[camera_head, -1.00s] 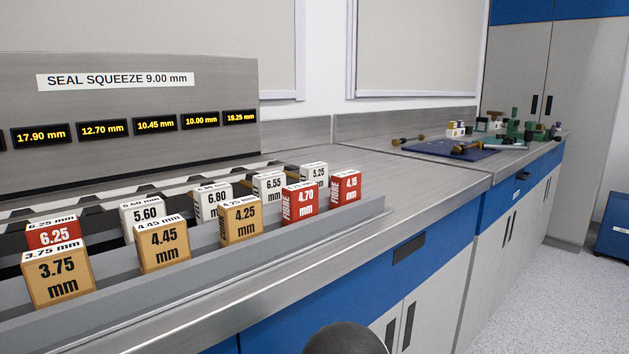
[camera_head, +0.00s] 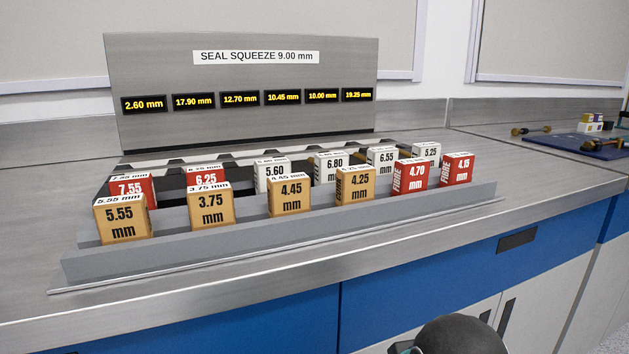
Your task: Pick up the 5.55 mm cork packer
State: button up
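The 5.55 mm cork packer (camera_head: 123,220) is a tan block with black lettering. It stands upright at the left end of the front row in the grey rack (camera_head: 280,248). The red 7.55 block (camera_head: 133,186) is close behind it, and the tan 3.75 mm block (camera_head: 211,207) stands to its right with a gap between. A dark rounded part of my arm shows at the bottom edge, right of centre, well away from the packer. My gripper's fingers are not in view.
More tan, red and white blocks fill the rack's two rows. A panel (camera_head: 240,75) reading "SEAL SQUEEZE 9.00 mm" with several lit displays stands behind. The steel counter (camera_head: 40,250) is bare left of the rack. A blue mat (camera_head: 600,147) with small items lies far right.

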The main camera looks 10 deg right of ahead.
aim_at(124, 218)
jog(key=k, duration=0.35)
jog(key=z, duration=2.3)
jog(key=k, duration=1.1)
jog(key=u, duration=1.7)
jog(key=i, duration=0.5)
jog(key=u, duration=0.1)
